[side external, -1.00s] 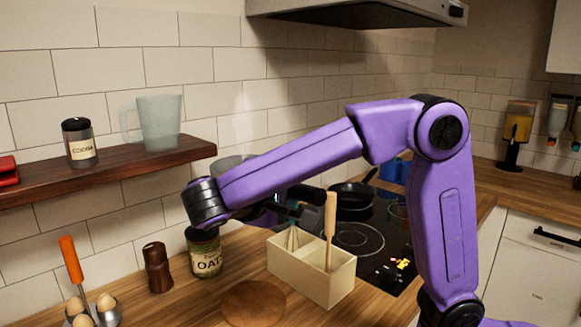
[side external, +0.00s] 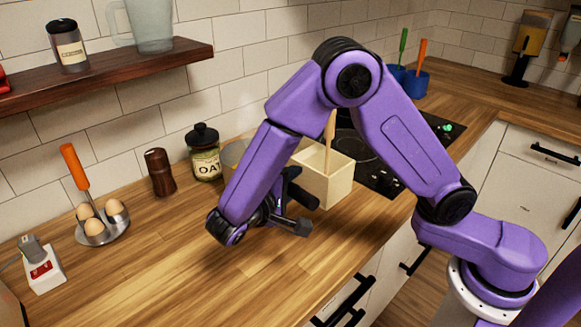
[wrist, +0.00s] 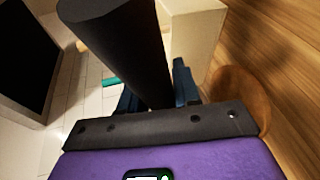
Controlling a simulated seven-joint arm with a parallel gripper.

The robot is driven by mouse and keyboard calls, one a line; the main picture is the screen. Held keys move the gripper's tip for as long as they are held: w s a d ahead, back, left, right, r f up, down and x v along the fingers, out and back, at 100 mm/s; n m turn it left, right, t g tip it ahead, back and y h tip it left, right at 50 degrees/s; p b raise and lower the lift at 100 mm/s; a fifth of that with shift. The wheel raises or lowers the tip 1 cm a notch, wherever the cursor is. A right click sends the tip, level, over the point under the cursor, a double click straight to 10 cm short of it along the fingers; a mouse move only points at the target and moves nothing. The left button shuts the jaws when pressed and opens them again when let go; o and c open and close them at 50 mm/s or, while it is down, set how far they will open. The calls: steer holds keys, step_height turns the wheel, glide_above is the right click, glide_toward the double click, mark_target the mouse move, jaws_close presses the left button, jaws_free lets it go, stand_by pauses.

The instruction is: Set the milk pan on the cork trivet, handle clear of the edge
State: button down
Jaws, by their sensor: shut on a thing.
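The milk pan (side external: 233,153) shows only as a strip of grey metal behind my arm in the side view, beside the oats jar. Its thick black handle (wrist: 122,50) crosses the wrist view, and my gripper (wrist: 155,88) is shut on it, with blue fingers on either side. In the side view my gripper (side external: 272,208) is low over the counter and partly hidden by my forearm. The cork trivet (wrist: 240,95) is a brown disc at the right of the wrist view, hidden in the side view. I cannot tell whether the pan touches anything.
A cream utensil box (side external: 328,178) stands just right of my gripper, with a wooden handle sticking up. The oats jar (side external: 204,152), pepper mill (side external: 159,172) and egg holder (side external: 98,228) stand left. The front counter (side external: 170,270) is clear.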

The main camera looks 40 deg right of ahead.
steer(key=shift+f, duration=3.3)
steer(key=c, duration=0.7)
jaws_free()
steer(key=shift+f, duration=0.1)
steer(key=shift+a, duration=0.1)
